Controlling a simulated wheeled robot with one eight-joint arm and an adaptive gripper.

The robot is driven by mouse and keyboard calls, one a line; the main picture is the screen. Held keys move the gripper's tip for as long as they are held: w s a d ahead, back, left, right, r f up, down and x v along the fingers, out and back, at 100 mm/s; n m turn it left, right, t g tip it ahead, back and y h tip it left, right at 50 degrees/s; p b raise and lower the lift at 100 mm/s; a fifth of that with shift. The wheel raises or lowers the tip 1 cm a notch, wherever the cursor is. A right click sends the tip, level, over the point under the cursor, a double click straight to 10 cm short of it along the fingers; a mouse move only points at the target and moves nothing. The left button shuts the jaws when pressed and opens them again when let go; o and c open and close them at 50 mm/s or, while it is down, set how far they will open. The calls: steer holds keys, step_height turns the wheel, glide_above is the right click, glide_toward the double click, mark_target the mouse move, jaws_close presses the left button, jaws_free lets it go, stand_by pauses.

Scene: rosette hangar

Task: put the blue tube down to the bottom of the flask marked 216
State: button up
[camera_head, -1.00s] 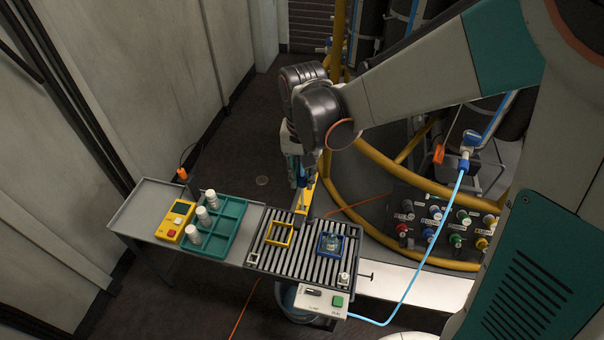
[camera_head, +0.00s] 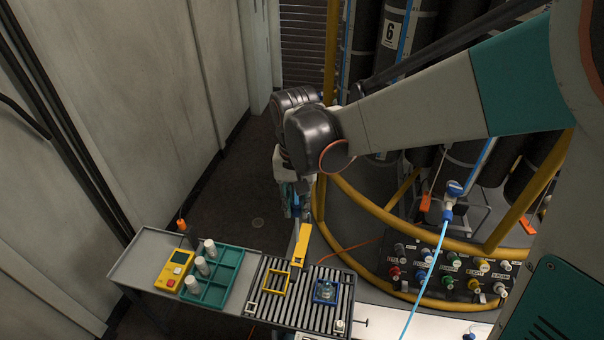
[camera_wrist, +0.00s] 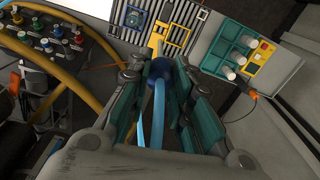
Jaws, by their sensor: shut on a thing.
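My gripper (camera_wrist: 163,82) is shut on the blue tube (camera_wrist: 159,105), whose darker blue end sits between the fingers in the wrist view. In the head view my gripper (camera_head: 293,197) hangs beyond the table's far edge, with some blue (camera_head: 297,207) showing below it. A clear flask (camera_head: 326,290) stands in a blue square frame on the slatted table top, to the right of and lower than my gripper; it also shows in the wrist view (camera_wrist: 134,17). No number can be read on it. The tube is apart from the flask.
A yellow upright piece (camera_head: 302,243) stands at the slatted top's far edge, just below my gripper. A yellow frame (camera_head: 275,281) lies left of the flask. A green tray (camera_head: 212,277) with white bottles and a yellow meter (camera_head: 175,270) are farther left. A valve panel (camera_head: 440,268) is right.

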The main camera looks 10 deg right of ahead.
step_height(320, 180, up, 12)
steer(key=p, duration=0.7)
steer(key=shift+s+f+p, duration=0.15)
steer(key=shift+f+p, duration=0.1)
steer(key=shift+p, duration=0.05)
stand_by(1.1)
steer(key=shift+f, duration=0.1)
steer(key=d+f+b, duration=0.3)
steer(key=f+b, duration=0.4)
steer(key=f, duration=0.4)
steer(key=d+f+b, duration=0.3)
steer(key=f+b, duration=0.4)
steer(key=f, duration=0.4)
steer(key=w+d+f+b, duration=0.1)
steer(key=d+f+b, duration=0.3)
steer(key=f+b, duration=0.4)
step_height(320, 180, down, 3)
steer(key=shift+f, duration=0.1)
steer(key=shift+f+b, duration=1.25)
steer(key=shift+f, duration=0.4)
steer(key=shift+f+b, duration=0.5)
steer(key=shift+f+b, duration=0.7)
steer(key=shift+f, duration=0.3)
